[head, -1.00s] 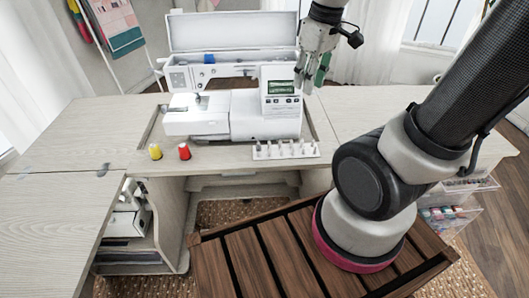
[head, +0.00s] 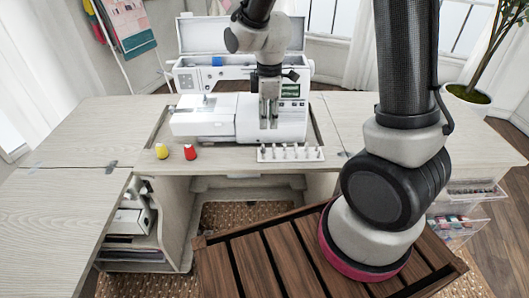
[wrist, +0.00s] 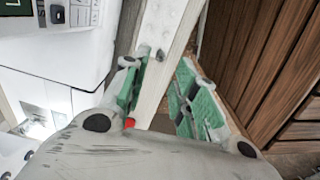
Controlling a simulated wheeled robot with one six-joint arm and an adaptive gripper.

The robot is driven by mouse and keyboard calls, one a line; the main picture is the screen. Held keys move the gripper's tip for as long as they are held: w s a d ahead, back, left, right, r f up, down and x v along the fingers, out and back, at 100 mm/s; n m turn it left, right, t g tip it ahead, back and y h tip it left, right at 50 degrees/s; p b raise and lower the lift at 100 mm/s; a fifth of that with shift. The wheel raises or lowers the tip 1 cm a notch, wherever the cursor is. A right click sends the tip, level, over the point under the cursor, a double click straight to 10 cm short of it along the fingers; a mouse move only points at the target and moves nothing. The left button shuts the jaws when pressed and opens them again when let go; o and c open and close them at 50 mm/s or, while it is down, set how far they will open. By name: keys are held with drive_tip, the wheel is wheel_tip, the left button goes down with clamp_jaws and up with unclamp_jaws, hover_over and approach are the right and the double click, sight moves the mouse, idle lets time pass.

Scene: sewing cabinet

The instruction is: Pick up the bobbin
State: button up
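No item is plainly recognisable as the bobbin. A yellow spool (head: 161,151) and a red spool (head: 190,152) stand upright on the cabinet's front edge, left of a white rack (head: 290,154) with several small pale pieces. My gripper (head: 269,122) points down in front of the sewing machine, above and behind the rack, apart from both spools. The wrist view shows my gripper (wrist: 160,68) open, its green pads spread and nothing held.
The white sewing machine (head: 215,125) sits in the cabinet (head: 80,135), close behind my gripper. A slatted wooden surface (head: 260,255) lies below in front. The left tabletop is clear. Clear drawers (head: 465,205) and a potted plant (head: 467,95) are at the right.

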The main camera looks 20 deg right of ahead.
sight(263, 150)
drive_tip(key=shift+n, duration=0.7)
drive_tip(key=f, duration=0.3)
drive_tip(key=a+f, duration=0.1)
drive_tip(key=f, duration=0.6)
drive_tip(key=shift+w+a+f, duration=0.1)
drive_tip(key=shift+a+f, duration=0.2)
drive_tip(key=shift+a, duration=0.05)
drive_tip(key=c, duration=0.4)
